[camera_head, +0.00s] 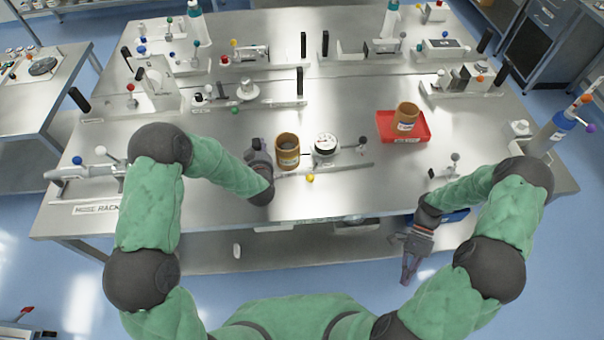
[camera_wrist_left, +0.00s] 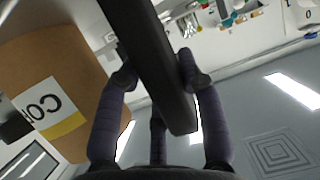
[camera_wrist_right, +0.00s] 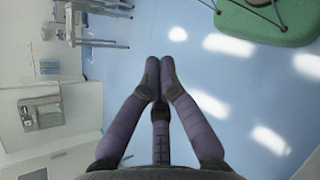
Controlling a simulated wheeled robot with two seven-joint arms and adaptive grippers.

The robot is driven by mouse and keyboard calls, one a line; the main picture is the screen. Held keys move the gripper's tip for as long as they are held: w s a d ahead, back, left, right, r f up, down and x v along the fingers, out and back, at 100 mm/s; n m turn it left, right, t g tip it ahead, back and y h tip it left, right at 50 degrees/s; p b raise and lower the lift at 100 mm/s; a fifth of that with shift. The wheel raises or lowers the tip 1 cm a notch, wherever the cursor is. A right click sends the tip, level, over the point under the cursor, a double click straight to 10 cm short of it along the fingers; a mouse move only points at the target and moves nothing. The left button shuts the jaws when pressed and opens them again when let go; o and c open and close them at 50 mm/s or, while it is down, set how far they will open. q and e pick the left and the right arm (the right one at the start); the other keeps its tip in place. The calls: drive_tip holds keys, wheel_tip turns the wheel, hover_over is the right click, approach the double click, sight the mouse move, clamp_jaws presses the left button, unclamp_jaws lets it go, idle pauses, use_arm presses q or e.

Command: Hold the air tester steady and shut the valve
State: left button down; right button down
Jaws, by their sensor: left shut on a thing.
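The air tester appears to be the flat metal rail (camera_head: 345,166) with a white round dial (camera_head: 325,144) and a small lever with a dark ball (camera_head: 362,142), which may be the valve. My left gripper (camera_head: 258,147) is at the rail's left end, beside a brown jar. In the left wrist view its fingers are shut on a black bar-shaped handle (camera_wrist_left: 150,65). My right gripper (camera_head: 408,270) hangs past the table's front edge, away from the tester. In the right wrist view its fingertips (camera_wrist_right: 160,78) touch, with nothing between them.
The brown jar (camera_head: 287,154) stands between my left gripper and the dial, close to both. A second jar (camera_head: 405,118) stands in a red tray (camera_head: 418,138) to the right. Similar fixtures fill the table's back.

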drive_tip(key=w+a+r+n+t+h, duration=0.1)
drive_tip(key=w+a+r+n+t, duration=0.1)
drive_tip(key=w, duration=0.5)
drive_tip(key=w+a+r+n+t+h, duration=0.1)
drive_tip(key=w+a+r+n, duration=0.1)
drive_tip(key=w+a+n, duration=0.2)
drive_tip(key=w+a+r+n+t+h, duration=0.1)
drive_tip(key=w+a+r+n+t, duration=0.1)
drive_tip(key=w+n, duration=0.5)
drive_tip(key=shift+w+a+r+t, duration=0.1)
drive_tip(key=shift+w+a+r, duration=0.1)
drive_tip(key=shift+w, duration=0.6)
drive_tip(key=shift+w+a+r+t, duration=0.1)
drive_tip(key=shift+w+a+r, duration=0.1)
drive_tip(key=shift+w, duration=0.55)
drive_tip(key=shift+w+a+r+t, duration=0.1)
drive_tip(key=shift+w+a, duration=0.1)
drive_tip(key=shift+w, duration=0.6)
drive_tip(key=w+a+r+n+t, duration=0.3)
drive_tip(key=w+a+r+n, duration=0.2)
drive_tip(key=w+a+n, duration=0.3)
wheel_tip(320, 180, up, 5)
drive_tip(key=n+t+y, duration=0.2)
drive_tip(key=n+t, duration=0.1)
drive_tip(key=n, duration=0.4)
hover_over(313, 171)
drive_tip(key=s+a, duration=0.3)
drive_tip(key=a, duration=0.2)
drive_tip(key=shift+w+d, duration=0.2)
